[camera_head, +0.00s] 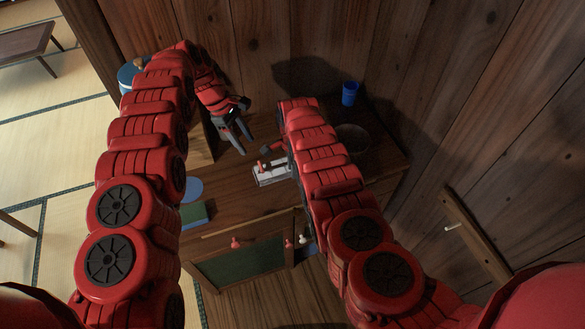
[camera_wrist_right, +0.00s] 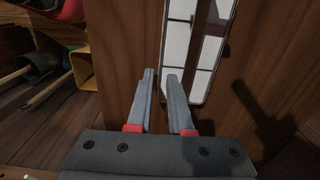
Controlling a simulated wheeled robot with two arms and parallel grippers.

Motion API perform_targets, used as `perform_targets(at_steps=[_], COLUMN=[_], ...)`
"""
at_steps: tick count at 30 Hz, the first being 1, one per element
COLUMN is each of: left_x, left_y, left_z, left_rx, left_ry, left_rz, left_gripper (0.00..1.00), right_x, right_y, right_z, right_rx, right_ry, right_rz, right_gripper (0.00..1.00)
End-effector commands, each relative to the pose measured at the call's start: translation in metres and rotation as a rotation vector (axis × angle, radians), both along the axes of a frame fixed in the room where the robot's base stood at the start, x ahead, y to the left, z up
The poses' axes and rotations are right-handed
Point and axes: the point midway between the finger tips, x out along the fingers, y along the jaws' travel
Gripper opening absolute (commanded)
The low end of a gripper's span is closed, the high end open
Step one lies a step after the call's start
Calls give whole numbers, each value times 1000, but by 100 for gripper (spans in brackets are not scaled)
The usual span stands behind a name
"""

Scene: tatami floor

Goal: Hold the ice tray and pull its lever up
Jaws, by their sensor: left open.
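The white ice tray (camera_head: 272,174) lies on the wooden counter between my two arms. In the right wrist view the ice tray (camera_wrist_right: 204,68) shows pale compartments and a dark rim, just beyond the fingers. I cannot clearly make out its lever. My left gripper (camera_head: 236,137) is open and empty, above the counter to the upper left of the tray. My right gripper (camera_wrist_right: 161,73) has its fingers apart by a narrow gap beside the tray's near left edge. I cannot tell whether it touches the tray. My right forearm covers part of the area beside the tray.
A blue cup (camera_head: 349,93) and a dark bowl (camera_head: 353,138) stand at the back right of the counter (camera_head: 238,197). A blue disc (camera_head: 192,190) and a green-blue block (camera_head: 195,214) are at the left. Wooden walls close off the back and right.

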Motion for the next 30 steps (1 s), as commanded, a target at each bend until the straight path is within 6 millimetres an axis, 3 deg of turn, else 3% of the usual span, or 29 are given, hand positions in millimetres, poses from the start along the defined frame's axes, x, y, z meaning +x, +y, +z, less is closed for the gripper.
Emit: perform_targets(at_steps=[1,4,5,30], left_x=[0,0,0,0], left_y=[0,0,0,0], left_z=[0,0,0,0], left_rx=[0,0,0,0], left_ry=[0,0,0,0], left_rz=[0,0,0,0], left_gripper=[50,50,50,50], right_x=[0,0,0,0], right_y=[0,0,0,0], right_z=[0,0,0,0], right_rx=[0,0,0,0], right_ry=[0,0,0,0], right_rz=[0,0,0,1], right_gripper=[19,1,0,0])
